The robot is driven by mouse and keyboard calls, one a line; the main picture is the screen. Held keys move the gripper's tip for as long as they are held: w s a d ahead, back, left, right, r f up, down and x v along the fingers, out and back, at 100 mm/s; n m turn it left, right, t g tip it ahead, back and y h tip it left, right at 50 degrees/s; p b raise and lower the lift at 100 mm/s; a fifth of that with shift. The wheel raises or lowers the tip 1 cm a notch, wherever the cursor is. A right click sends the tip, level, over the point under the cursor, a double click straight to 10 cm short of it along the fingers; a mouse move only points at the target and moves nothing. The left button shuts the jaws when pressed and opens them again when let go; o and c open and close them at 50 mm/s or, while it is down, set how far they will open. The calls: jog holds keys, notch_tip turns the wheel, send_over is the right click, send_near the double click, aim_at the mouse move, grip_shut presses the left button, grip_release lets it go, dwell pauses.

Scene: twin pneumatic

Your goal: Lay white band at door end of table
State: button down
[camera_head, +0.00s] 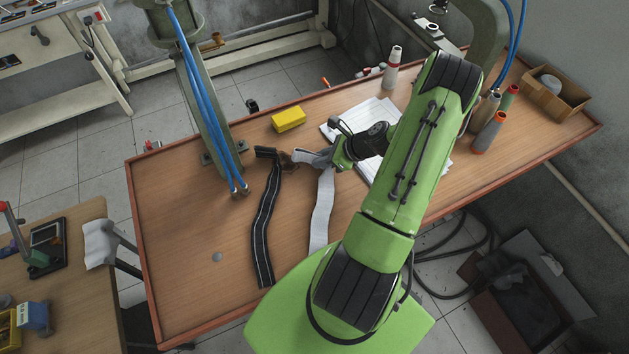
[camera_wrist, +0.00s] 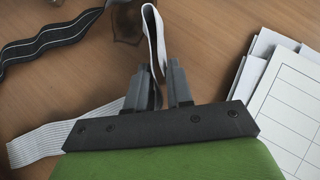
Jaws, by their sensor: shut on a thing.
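The white band (camera_head: 322,210) hangs or lies across the middle of the wooden table (camera_head: 185,235), running from my gripper (camera_head: 334,155) toward the near edge. In the wrist view my gripper (camera_wrist: 160,88) is shut on the white band, with a folded loop (camera_wrist: 153,32) standing up past the fingertips. The rest of the band (camera_wrist: 45,142) trails out to the left behind the fingers. A greyish stretch also reaches left from the gripper in the head view. My arm hides part of the table and possibly the band's near end. I cannot tell which end is the door end.
A black striped band (camera_head: 264,225) lies left of the white one; it shows in the wrist view (camera_wrist: 45,40). A yellow block (camera_head: 288,119), white papers (camera_head: 362,112), spools (camera_head: 488,132) and a cardboard box (camera_head: 553,98) stand farther back. A green post (camera_head: 205,105) with blue hoses rises left. The table's left is mostly clear.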

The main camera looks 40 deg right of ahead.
notch_tip(320, 180, up, 10)
jog(key=p, duration=0.8)
jog(key=shift+r, duration=0.1)
